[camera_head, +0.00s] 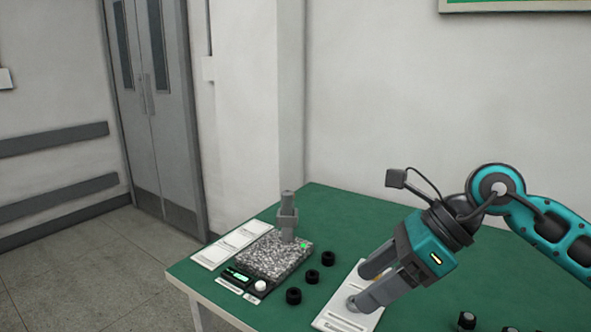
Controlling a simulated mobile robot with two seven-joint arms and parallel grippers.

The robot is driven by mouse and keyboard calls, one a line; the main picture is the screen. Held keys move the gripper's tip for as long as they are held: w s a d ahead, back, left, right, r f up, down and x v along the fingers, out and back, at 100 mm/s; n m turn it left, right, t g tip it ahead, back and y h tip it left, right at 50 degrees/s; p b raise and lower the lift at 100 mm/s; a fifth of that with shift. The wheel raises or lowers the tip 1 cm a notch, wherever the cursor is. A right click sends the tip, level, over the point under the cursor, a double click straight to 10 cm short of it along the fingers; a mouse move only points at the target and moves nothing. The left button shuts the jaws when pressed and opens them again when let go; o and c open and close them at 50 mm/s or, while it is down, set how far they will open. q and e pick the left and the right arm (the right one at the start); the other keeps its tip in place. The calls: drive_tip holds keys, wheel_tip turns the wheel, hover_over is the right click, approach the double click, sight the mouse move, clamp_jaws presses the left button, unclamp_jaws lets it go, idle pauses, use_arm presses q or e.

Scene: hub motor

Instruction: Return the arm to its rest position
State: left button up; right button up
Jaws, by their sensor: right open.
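My left gripper is not in view.
The green table (400,230) holds a device with a speckled top (272,262) and a grey upright post (288,215). Several black rings (312,276) lie beside it. White cards (228,247) lie at the left edge. Dark parts (467,320) stand at the front right.

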drive_tip(key=s+a+r+m+t+y, duration=0.2)
drive_tip(key=a+r+m+t+y, duration=0.2)
drive_tip(key=a+r+m+y, duration=0.65)
drive_tip(key=w+d+f+m+t+h, duration=0.25)
drive_tip(key=d+m+t+h, duration=0.25)
drive_tip(key=m+t, duration=0.45)
drive_tip(key=w+d+f+m+t+h, duration=0.25)
drive_tip(key=d+m+t+h, duration=0.3)
drive_tip(key=m, duration=0.65)
drive_tip(key=d+f+m+g+h, duration=0.1)
drive_tip(key=d+f+m+h, duration=0.5)
drive_tip(key=f+m, duration=0.2)
drive_tip(key=s+d+f+m+g+h, duration=0.3)
drive_tip(key=s+f+m+g, duration=0.25)
drive_tip(key=f, duration=0.45)
drive_tip(key=s+f+m+g, duration=0.2)
drive_tip(key=s+f+g, duration=0.35)
drive_tip(key=s, duration=0.35)
drive_tip(key=s+f+m+g, duration=0.1)
drive_tip(key=s+f+g, duration=0.3)
drive_tip(key=s+f, duration=0.4)
drive_tip(key=w+a+f+t+y, duration=0.2)
drive_tip(key=w+f+t, duration=0.4)
drive_tip(key=t, duration=0.1)
drive_tip(key=shift+w+a+f+y+p, duration=0.15)
drive_tip(key=shift+w+f+y+p, duration=0.15)
drive_tip(key=shift+w+p, duration=0.15)
drive_tip(key=shift+n, duration=0.25)
